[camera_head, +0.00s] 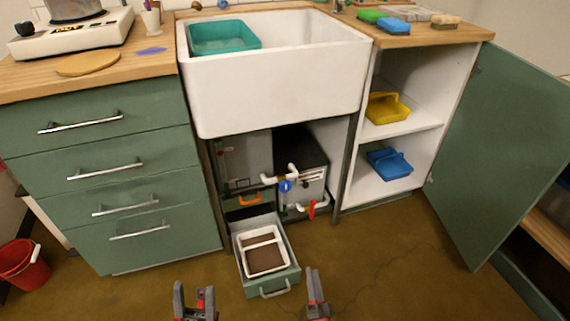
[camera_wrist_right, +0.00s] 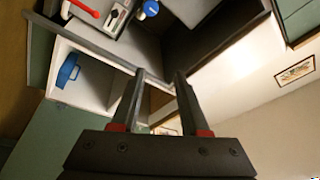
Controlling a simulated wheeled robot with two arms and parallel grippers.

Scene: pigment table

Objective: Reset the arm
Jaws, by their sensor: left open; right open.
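My left gripper (camera_head: 195,302) shows at the bottom of the head view, open and empty, with its fingers pointing up. My right gripper (camera_head: 316,294) is to its right at the bottom edge, also low in front of the cabinets. In the right wrist view the right gripper's two fingers (camera_wrist_right: 157,98) stand apart with nothing between them. Neither gripper touches anything that I can see. The rest of both arms is out of the head view.
An open drawer (camera_head: 271,285) holding a white tray (camera_head: 278,268) stands out under the white sink (camera_head: 275,85), just beyond my grippers. A green cabinet door (camera_head: 510,150) hangs open at right. A red bucket (camera_head: 24,265) stands at far left.

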